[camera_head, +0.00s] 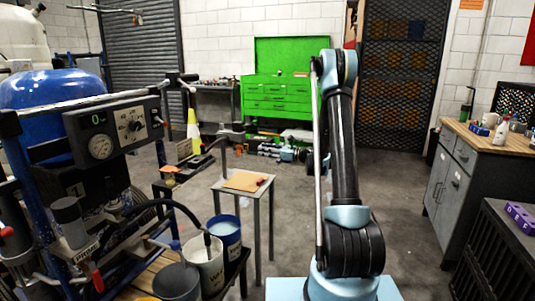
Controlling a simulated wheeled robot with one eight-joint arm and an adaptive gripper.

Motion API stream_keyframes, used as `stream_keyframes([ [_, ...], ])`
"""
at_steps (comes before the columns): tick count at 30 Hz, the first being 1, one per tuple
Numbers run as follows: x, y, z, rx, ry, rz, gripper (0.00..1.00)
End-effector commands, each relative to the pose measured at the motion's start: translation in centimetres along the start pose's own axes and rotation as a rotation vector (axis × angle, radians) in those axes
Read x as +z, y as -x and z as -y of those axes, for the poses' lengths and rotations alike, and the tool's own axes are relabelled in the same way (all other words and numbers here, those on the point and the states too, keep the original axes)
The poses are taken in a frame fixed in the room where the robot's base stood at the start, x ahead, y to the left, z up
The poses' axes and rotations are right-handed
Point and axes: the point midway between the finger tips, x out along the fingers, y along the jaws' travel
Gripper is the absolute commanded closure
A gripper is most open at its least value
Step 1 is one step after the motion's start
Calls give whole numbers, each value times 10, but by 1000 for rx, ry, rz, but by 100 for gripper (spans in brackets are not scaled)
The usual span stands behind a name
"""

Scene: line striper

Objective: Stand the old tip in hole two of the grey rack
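My arm rises in front of me and bends down beyond its elbow. Its light-blue and black wrist parts show low behind it, and my gripper (268,149) seems to be at their left end, small and partly lost against clutter. I cannot tell whether it is open or holds anything. A small red and dark item (262,181) lies at the right edge of a tan board (243,180) on a small grey table (229,190); it is too small to identify. I cannot make out the old tip or the grey rack for sure.
The line striper (110,135), with its gauge panel and blue tank, fills the left. Several buckets, including a blue-rimmed one (224,229), stand before it. A grey wood-topped cabinet (480,170) and a dark crate-like unit with a purple block (520,217) are right.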

Motion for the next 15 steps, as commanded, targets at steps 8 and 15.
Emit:
stream_keyframes([
  [8,0,-28,-1,3,1,-1,71],
  [15,0,-52,-1,3,1,-1,71],
])
